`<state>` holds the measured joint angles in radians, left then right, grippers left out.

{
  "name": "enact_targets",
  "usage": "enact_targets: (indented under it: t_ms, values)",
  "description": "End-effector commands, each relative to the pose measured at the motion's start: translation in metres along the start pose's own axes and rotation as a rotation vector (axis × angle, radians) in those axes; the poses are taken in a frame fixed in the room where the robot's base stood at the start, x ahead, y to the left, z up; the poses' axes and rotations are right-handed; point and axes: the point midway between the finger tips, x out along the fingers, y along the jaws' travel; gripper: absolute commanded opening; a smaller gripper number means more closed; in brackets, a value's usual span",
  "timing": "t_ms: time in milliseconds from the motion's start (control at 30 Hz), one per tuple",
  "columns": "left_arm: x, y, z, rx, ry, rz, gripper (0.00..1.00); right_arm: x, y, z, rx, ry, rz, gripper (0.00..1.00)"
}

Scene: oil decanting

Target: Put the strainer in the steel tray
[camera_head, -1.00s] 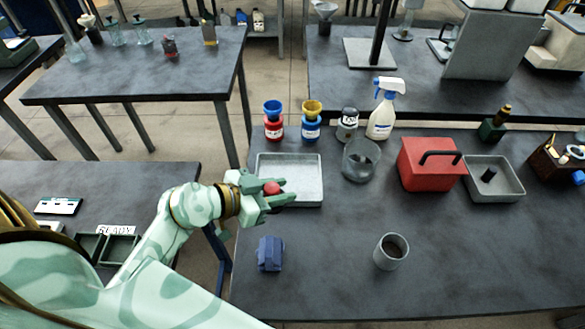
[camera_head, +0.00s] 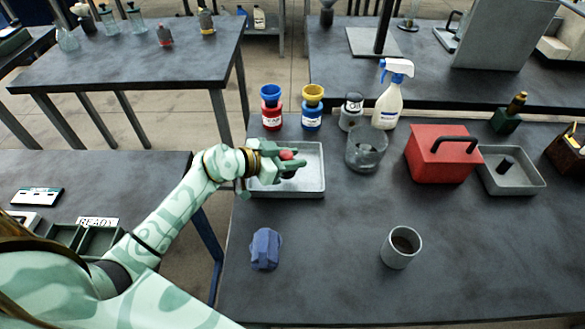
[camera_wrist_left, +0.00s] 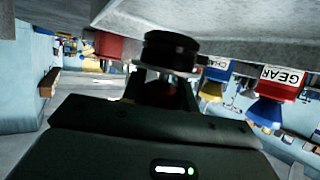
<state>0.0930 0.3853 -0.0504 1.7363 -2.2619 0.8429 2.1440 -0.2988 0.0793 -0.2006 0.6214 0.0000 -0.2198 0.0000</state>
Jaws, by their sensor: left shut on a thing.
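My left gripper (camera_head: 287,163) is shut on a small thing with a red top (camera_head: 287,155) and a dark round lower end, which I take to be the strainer. The wrist view, upside down, shows its black round end and a silvery band (camera_wrist_left: 170,48) between my fingers. The light grey steel tray (camera_head: 312,178) stands at the table's left edge. The gripper and held thing are over this tray; its grey surface fills the top of the wrist view (camera_wrist_left: 235,18). I cannot tell whether the held thing touches the tray floor. My right gripper is out of view.
Red and blue bottles (camera_head: 312,120) with funnels stand behind the tray. A clear beaker (camera_head: 366,150) is to its right, then a red box (camera_head: 440,155) and another grey tray (camera_head: 512,180). A blue block (camera_head: 265,248) and grey cup (camera_head: 401,247) stand in front.

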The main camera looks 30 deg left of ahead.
Motion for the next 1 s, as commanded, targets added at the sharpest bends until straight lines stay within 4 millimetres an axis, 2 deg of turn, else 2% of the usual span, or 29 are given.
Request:
enact_targets:
  t_ms: [33,100,467,500,567,600,900,1000]
  values:
    - [0.007,0.001,0.019,-0.004,-0.008,0.003,0.07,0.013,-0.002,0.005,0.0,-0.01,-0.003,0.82]
    - [0.011,0.001,0.029,-0.004,-0.006,0.003,0.07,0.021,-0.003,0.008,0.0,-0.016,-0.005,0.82]
    - [0.01,0.002,0.027,-0.002,-0.003,0.002,0.07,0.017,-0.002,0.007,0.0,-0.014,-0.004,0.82]
    - [0.01,0.002,0.028,-0.001,-0.002,0.002,0.32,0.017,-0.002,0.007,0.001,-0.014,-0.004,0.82]
    - [0.01,0.002,0.028,-0.001,-0.002,0.002,0.49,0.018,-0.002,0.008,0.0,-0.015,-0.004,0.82]
    - [0.01,0.002,0.028,-0.001,-0.003,0.002,0.51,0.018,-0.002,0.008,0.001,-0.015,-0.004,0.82]
    - [0.009,0.001,0.025,0.0,-0.002,0.002,0.51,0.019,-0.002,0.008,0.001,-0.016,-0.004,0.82]
    - [-0.003,0.002,0.024,-0.001,-0.003,0.001,0.51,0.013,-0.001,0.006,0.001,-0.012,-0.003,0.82]
